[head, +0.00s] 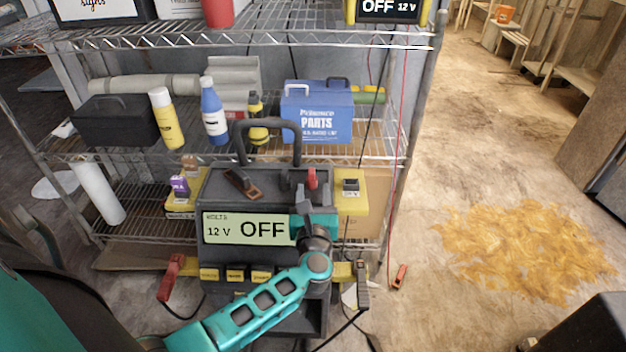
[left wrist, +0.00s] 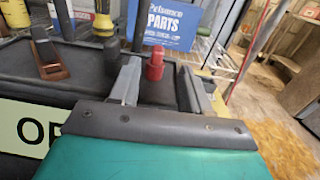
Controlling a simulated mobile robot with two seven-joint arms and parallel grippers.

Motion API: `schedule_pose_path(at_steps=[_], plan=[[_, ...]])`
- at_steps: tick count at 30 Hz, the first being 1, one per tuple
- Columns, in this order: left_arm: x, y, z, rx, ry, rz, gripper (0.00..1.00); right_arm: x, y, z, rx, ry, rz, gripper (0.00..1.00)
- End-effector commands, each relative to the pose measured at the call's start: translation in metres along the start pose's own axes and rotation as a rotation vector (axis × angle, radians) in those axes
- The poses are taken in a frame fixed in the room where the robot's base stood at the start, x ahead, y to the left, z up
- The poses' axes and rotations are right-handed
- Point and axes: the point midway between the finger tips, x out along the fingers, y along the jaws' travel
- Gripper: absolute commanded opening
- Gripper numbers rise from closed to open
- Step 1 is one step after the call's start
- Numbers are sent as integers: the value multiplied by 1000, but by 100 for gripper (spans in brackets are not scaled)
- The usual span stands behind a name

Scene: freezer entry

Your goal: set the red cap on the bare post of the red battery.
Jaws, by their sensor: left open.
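The red cap (head: 311,177) stands upright on the dark top tray of the charger cart (head: 217,190). In the left wrist view the red cap (left wrist: 155,66) shows between my two grey fingers, near their tips, with a gap on each side. My left gripper (head: 313,193) is open and empty and reaches over the cart's display from the front; it also shows in the left wrist view (left wrist: 158,76). No red battery with a bare post can be made out in either view. My right gripper is not in view.
The cart's black handle (head: 270,125) rises behind. A blue parts box (head: 317,112) and bottles stand on the wire shelf (head: 350,148). Open floor with a yellow stain (head: 530,245) lies right.

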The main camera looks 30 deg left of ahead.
Motion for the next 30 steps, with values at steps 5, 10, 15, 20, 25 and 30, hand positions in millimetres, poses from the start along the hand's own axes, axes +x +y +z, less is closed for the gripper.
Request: schedule_pose_path(at_steps=[5, 10, 15, 20, 25, 30], plan=[[13, 0, 0, 1, -1, 0, 47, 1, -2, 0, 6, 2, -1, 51], [38, 4, 0, 5, -4, 0, 47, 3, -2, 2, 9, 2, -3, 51], [57, 4, -1, 3, -1, 0, 47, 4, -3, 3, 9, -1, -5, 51], [61, 4, 0, 2, 1, -1, 47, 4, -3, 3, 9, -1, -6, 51], [61, 4, 0, 2, 1, -1, 42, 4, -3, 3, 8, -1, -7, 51], [60, 4, 0, 2, 1, -1, 26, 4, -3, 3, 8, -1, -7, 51]])
